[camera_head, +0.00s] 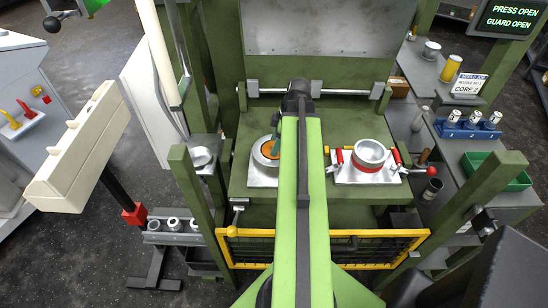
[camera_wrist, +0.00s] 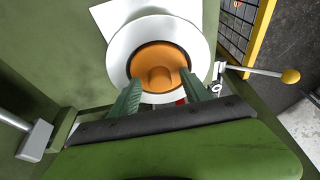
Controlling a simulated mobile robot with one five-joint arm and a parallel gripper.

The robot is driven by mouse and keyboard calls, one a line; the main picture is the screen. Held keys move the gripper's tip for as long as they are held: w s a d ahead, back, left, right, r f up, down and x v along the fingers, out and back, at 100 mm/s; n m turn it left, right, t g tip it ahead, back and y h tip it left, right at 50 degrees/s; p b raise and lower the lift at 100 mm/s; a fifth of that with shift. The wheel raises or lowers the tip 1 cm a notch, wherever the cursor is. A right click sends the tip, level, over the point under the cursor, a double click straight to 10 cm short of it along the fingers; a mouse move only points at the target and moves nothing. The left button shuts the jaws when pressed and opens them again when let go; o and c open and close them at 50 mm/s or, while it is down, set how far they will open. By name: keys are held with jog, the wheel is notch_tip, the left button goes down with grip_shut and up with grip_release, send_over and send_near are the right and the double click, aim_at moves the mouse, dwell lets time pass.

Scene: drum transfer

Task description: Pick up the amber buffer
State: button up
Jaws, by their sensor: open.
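The amber buffer (camera_wrist: 158,66) is an orange round piece with a raised round knob in its middle. It sits inside a pale metal ring (camera_wrist: 117,48), with a dark gap around it. In the head view the ring (camera_head: 256,163) is on the left of the green press bed, and a little of the amber buffer (camera_head: 268,148) shows beside my arm. My gripper (camera_wrist: 162,80) is open, its two green fingers on either side of the knob's near part. I cannot tell whether they touch it. In the head view my arm hides most of the gripper.
A second fixture with a silver and red ring (camera_head: 368,156) and red-handled clamps stands right of my arm. A yellow-railed mesh guard (camera_head: 345,248) is along the front. Green posts (camera_head: 200,195) flank the bed. A ball-ended lever (camera_wrist: 290,76) is near the ring.

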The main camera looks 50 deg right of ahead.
grip_shut()
dwell(0.3)
jog(key=shift+r, duration=0.1)
